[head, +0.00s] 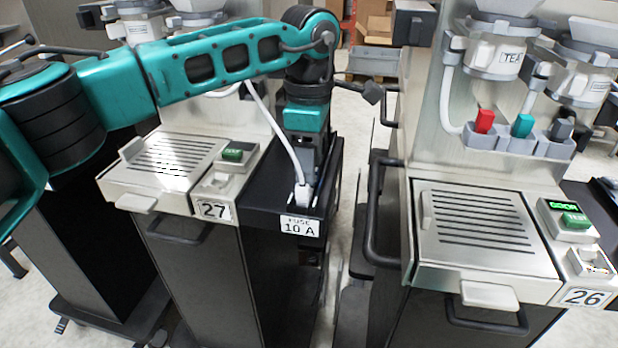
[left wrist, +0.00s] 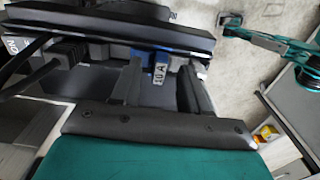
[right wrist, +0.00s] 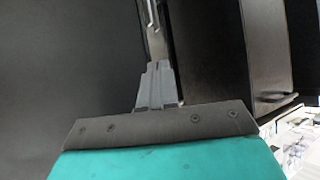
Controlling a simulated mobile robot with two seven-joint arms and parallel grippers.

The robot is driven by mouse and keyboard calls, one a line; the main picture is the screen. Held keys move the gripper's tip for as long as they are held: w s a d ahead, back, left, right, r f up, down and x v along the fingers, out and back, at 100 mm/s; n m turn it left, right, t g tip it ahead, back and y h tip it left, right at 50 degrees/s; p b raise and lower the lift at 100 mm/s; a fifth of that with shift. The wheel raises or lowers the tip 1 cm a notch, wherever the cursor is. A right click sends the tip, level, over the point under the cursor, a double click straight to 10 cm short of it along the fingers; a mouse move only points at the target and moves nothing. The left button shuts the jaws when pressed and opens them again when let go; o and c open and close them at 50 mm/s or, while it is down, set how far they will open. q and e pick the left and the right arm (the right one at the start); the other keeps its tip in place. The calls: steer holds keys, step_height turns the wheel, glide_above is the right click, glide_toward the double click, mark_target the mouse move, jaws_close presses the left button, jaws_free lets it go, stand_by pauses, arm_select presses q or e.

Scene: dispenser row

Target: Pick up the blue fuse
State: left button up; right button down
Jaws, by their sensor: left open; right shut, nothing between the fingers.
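In the head view my left gripper (head: 304,168) points down over the black side shelf of machine 27, above the fuse label (head: 299,226); the blue fuse cannot be made out there. My right gripper (right wrist: 156,75) is shut and empty in front of dark panels.
Machine 27 has a grated tray (head: 168,158) and a green button (head: 233,155). A white plug and cable (head: 302,190) are close to my left gripper. Machine 26 (head: 480,230) stands to the right, with red (head: 484,121), teal (head: 522,126) and grey pieces in holders. A narrow gap separates the machines.

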arm_select(q)
steer(key=shift+f, duration=0.6)
steer(key=shift+c, duration=0.3)
jaws_close()
